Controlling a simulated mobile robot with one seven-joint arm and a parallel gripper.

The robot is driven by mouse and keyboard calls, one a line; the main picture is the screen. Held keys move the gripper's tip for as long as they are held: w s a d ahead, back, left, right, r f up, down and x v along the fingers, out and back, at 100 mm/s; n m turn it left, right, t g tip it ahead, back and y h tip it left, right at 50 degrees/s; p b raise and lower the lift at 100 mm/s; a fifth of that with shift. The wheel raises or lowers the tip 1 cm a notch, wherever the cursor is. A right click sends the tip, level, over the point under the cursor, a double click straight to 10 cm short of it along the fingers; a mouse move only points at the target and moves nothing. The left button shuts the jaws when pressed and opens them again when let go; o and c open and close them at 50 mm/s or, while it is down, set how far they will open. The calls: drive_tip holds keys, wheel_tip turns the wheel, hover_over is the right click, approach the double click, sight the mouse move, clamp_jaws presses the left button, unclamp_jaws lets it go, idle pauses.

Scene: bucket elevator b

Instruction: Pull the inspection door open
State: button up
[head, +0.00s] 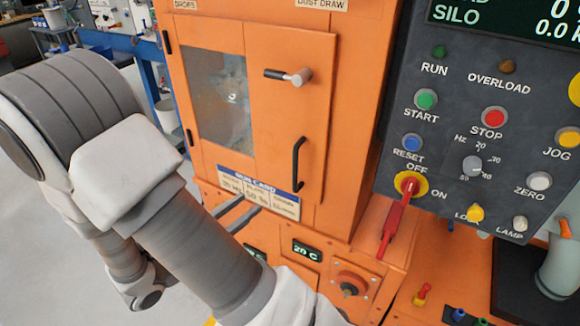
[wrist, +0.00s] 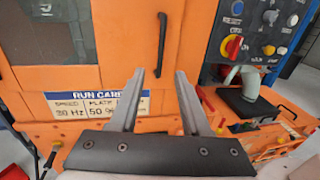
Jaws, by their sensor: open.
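The orange inspection door (head: 272,125) looks shut in its frame, with a window on its left half and hinges along its left edge. A lever latch (head: 289,76) with a grey knob lies roughly level on its upper part. The black bar door handle (head: 298,163) stands upright near the right edge; in the wrist view the handle (wrist: 161,45) shows beyond and between the fingertips. My gripper (head: 236,212) is open and empty, in front of the door's lower part, left of and below the handle. Its fingers also show in the wrist view (wrist: 159,78), apart from the handle.
To the right is a dark control panel (head: 470,150) with buttons and a red switch handle (head: 395,215) sticking out. A blue workbench (head: 140,45) stands behind left.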

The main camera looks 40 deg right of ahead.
hover_over(295, 188)
drive_tip(key=shift+w+d, duration=0.25)
drive_tip(key=shift+w, duration=0.05)
drive_tip(key=shift+c, duration=0.2)
clamp_jaws()
idle(1.3)
